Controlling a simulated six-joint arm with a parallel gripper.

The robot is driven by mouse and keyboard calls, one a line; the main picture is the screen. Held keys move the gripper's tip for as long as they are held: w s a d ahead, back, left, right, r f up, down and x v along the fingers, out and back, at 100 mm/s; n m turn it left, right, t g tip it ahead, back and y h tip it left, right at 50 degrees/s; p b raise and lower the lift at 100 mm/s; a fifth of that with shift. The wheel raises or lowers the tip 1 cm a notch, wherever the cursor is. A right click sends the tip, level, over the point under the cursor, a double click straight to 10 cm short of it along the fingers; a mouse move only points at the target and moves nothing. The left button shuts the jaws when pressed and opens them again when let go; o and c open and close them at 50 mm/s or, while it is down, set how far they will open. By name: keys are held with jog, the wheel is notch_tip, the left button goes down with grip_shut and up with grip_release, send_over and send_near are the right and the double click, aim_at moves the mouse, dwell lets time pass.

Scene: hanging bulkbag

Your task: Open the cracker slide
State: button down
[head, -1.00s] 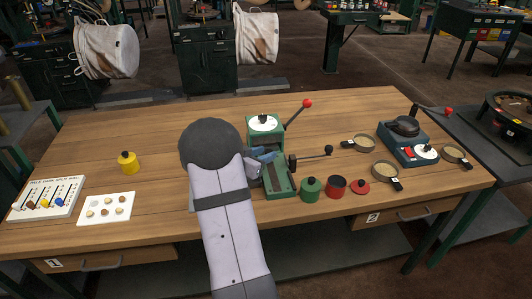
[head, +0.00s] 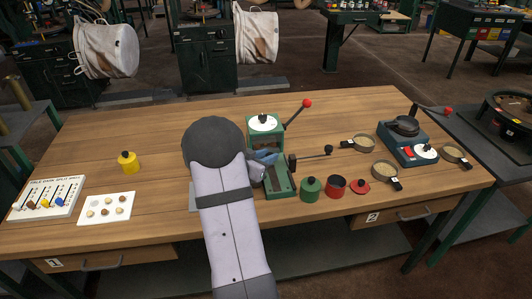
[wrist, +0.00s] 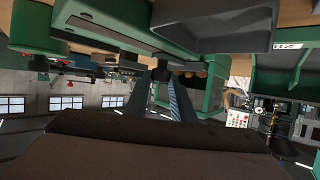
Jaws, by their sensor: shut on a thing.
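The cracker (head: 281,192) is a green machine with a white dial on top, a red-knobbed lever, and a black-knobbed rod out to its right. My gripper (head: 267,156) is at the cracker's front left side, below the dial. In the wrist view, the two fingers (wrist: 167,100) close around a small dark knob-like part (wrist: 160,72) under the green body. This looks like the slide's handle, but most of it is hidden. I cannot tell how far the slide is open.
A green pot (head: 310,188), a red pot (head: 336,187) and a red lid (head: 359,187) stand close to the right of the cracker. A yellow pot (head: 127,162) and a white tray (head: 106,209) are at the left.

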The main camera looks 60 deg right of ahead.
jog(key=s+a, duration=0.7)
jog(key=shift+p, duration=0.4)
jog(key=shift+w, duration=0.1)
jog(key=c, duration=1.8)
grip_release()
jog(key=shift+d, duration=0.1)
jog(key=v, duration=0.7)
jog(key=shift+a+r, duration=0.15)
jog(key=shift+a, duration=0.05)
